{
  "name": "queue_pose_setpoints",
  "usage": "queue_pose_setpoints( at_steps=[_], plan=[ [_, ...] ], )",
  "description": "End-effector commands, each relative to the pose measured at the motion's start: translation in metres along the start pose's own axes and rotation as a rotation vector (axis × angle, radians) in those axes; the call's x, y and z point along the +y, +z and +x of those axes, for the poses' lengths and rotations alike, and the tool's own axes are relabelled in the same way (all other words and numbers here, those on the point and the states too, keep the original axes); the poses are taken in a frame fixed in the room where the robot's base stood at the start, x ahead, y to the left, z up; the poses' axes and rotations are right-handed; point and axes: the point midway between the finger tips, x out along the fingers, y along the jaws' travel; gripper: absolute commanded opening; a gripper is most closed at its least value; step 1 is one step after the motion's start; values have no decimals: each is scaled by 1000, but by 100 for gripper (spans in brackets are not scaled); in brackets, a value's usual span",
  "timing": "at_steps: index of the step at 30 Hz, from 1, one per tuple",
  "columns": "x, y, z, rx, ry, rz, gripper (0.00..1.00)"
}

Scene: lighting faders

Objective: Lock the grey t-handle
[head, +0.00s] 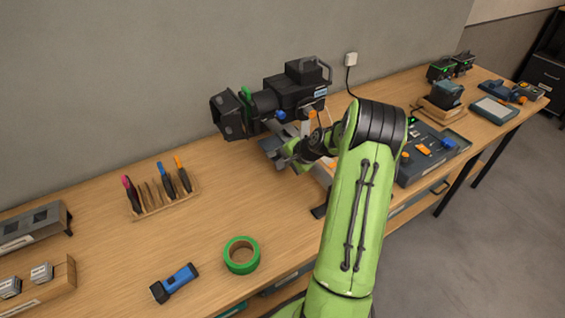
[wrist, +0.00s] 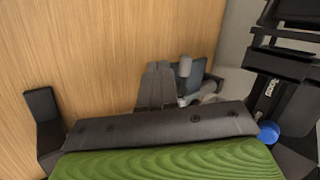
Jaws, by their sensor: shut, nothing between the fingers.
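The stage light (head: 295,92), a black lamp with barn doors, stands on a stand at the back of the bench. Its black body also fills the right of the wrist view (wrist: 285,65). In the wrist view, a light grey rounded piece (wrist: 186,66), which looks like the grey t-handle, stands by a dark blue-grey block just right of my fingers. Whether they touch it I cannot tell. My gripper (wrist: 156,68) is shut and empty. In the head view my gripper (head: 270,147) is below the lamp, and I cannot make out the handle clearly.
A blue knob (head: 281,115) sits on the lamp's side, close to my wrist. Green tape (head: 241,256), a blue flashlight (head: 174,283) and a tool rack (head: 160,196) are on the bench. A grey tray (head: 430,150) lies right of my arm.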

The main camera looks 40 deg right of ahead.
Motion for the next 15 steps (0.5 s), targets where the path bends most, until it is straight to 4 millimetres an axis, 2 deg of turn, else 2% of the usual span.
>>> queue_pose_setpoints(
  at_steps=[12, 15],
  plan=[
    [-2, 15, -75, 7, -2, -1, 0],
    [-3, 18, -88, 6, -1, -1, 0]
  ],
)
